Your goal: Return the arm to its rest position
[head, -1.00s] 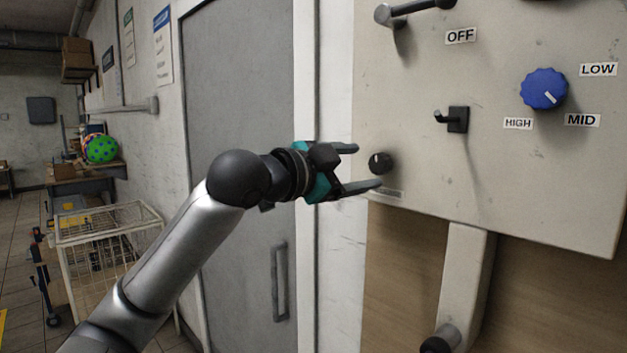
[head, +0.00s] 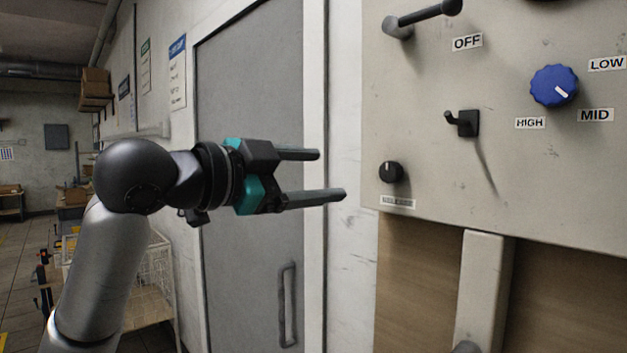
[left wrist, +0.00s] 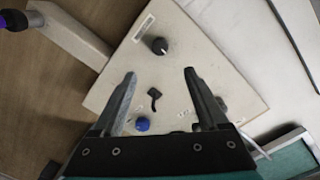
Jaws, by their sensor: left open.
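My left gripper (head: 332,174) is open and empty in the head view. Its two fingers point right toward the pale control panel (head: 590,200), with a clear gap before the panel's left edge. On the panel a small black knob (head: 391,172) sits at the lower left, right of the fingertips. The left wrist view shows my open fingers (left wrist: 160,80) with the panel beyond them and nothing between them. The black knob (left wrist: 159,46) shows there past the fingertips.
The panel also carries a blue dial (head: 554,86), a black hook-like switch (head: 464,123) and a grey lever handle (head: 424,14). A grey door (head: 250,90) stands behind my left arm. A white wire basket (head: 158,270) stands at the lower left.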

